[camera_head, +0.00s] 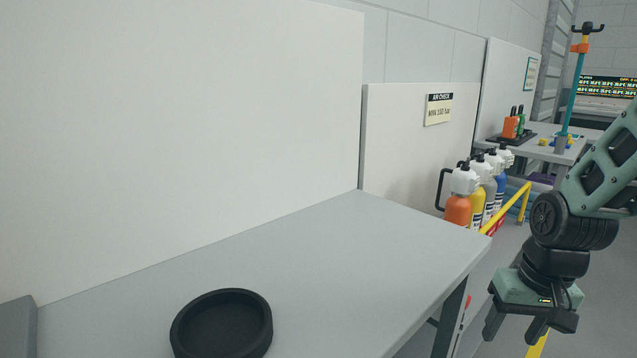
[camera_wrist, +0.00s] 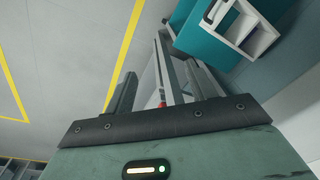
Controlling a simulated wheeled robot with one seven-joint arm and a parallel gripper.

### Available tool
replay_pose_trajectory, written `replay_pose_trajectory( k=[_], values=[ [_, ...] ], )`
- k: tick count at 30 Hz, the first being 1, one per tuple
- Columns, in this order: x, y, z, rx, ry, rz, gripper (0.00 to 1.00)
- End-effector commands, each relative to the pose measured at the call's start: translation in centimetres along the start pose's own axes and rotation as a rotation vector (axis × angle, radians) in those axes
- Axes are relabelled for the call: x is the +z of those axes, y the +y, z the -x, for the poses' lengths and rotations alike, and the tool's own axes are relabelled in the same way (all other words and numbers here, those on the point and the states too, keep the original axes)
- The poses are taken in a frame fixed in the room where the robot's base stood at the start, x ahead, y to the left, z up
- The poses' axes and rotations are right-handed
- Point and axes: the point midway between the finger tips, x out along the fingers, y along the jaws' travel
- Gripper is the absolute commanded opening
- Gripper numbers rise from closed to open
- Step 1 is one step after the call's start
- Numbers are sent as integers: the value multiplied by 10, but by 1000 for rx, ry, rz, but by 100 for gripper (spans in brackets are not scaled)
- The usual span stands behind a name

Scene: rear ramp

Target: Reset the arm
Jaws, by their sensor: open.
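My gripper (camera_head: 511,334) is at the right side of the head view, pointing down, beyond the right end of a grey table. Its two dark fingers are apart with nothing between them. In the wrist view the fingers (camera_wrist: 150,92) stand apart on either side of a pale table leg or frame farther off. My arm is green and black and bends down from the right edge of the head view.
The grey table (camera_head: 330,250) bears a black round dish (camera_head: 222,325). Several colored bottles (camera_head: 459,208) stand past its far right corner by a yellow rail (camera_head: 508,209). A teal cabinet (camera_wrist: 215,32) shows in the wrist view. Open floor lies at right.

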Motion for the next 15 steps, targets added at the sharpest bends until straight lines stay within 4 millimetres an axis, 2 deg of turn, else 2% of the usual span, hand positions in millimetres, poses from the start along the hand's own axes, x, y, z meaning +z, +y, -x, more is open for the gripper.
replay_pose_trajectory(
  k=[6,9,15],
  values=[
    [13,-22,32,33,158,246,56],
    [33,-61,32,7,105,353,56],
    [85,-119,39,-22,25,569,56]
  ],
)
